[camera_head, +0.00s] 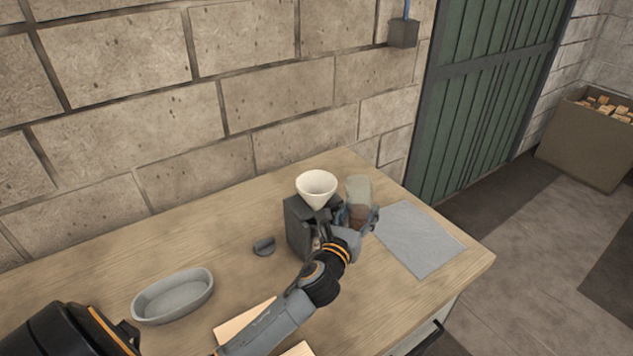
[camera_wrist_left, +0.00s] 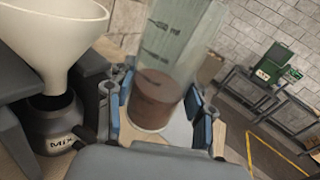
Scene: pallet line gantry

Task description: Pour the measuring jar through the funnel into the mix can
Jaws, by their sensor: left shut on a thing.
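The measuring jar (camera_head: 359,188) is clear, with a brown fill in its lower part, and looks roughly upright just right of the funnel. My left gripper (camera_head: 357,217) is shut on the jar's lower part; the wrist view shows its blue pads on both sides of the jar (camera_wrist_left: 168,80). Whether the jar's base touches the table is unclear. The white funnel (camera_head: 316,187) sits in a dark stand (camera_head: 298,228). The dark mix can (camera_wrist_left: 60,132), labelled MIX, is under the funnel in the left wrist view; it is hidden in the head view. My right gripper is not in view.
A grey mat (camera_head: 420,240) lies right of the jar. A grey oval dish (camera_head: 173,296) and a small dark item (camera_head: 263,246) are left of the stand. Pale flat pieces (camera_head: 246,321) lie near my arm. The block wall runs behind the table. A bin of blocks (camera_head: 588,140) stands far right.

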